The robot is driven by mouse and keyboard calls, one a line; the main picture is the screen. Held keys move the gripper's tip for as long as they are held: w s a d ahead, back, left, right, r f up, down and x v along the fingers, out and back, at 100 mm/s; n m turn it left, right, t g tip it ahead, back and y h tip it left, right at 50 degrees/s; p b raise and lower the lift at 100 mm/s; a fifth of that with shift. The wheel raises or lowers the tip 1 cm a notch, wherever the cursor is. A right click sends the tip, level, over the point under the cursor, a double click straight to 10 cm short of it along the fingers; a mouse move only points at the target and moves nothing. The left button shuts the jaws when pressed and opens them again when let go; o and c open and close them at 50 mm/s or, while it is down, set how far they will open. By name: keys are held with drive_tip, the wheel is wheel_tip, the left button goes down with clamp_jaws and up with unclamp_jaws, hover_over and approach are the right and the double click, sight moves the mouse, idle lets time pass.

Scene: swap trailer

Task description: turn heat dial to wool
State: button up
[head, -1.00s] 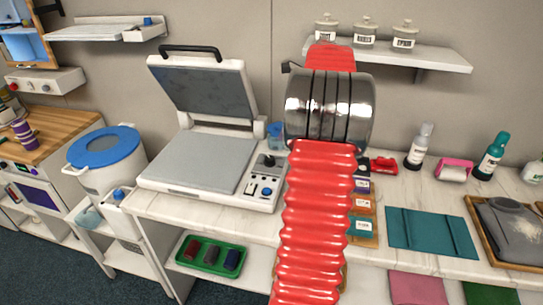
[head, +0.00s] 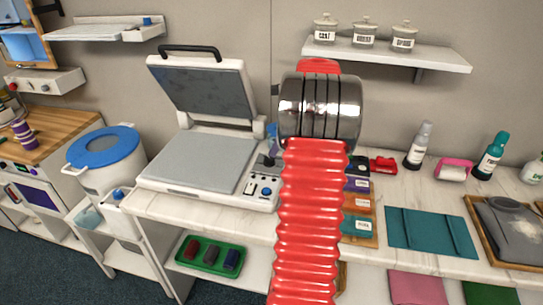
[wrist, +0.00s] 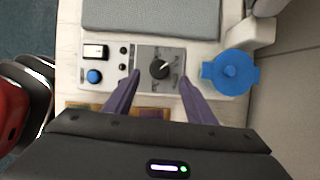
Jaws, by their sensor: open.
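The heat dial (wrist: 159,69) is a round black knob with a pale pointer line on a grey plate of the press's control panel. In the wrist view its pointer slants to the upper right; the marks around it are too small to read. My gripper (wrist: 160,78) is open, its two purple fingers on either side of the dial plate, apart from the knob.
The panel also has a blue button (wrist: 94,76) and a white rocker switch (wrist: 95,51). A blue-lidded cup (wrist: 231,72) stands close to the right finger in the wrist view. Labelled colour cards (head: 357,205) and a teal folded cloth (head: 430,231) lie to the right.

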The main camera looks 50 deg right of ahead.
sight(270, 158)
drive_tip(key=shift+x, duration=3.2)
drive_tip(key=shift+c, duration=0.4)
drive_tip(key=c, duration=1)
drive_tip(key=shift+o, duration=0.2)
drive_tip(key=shift+s+m+h, duration=0.1)
drive_tip(key=shift+m+h, duration=0.4)
drive_tip(key=shift+m, duration=0.7)
drive_tip(key=o, duration=1)
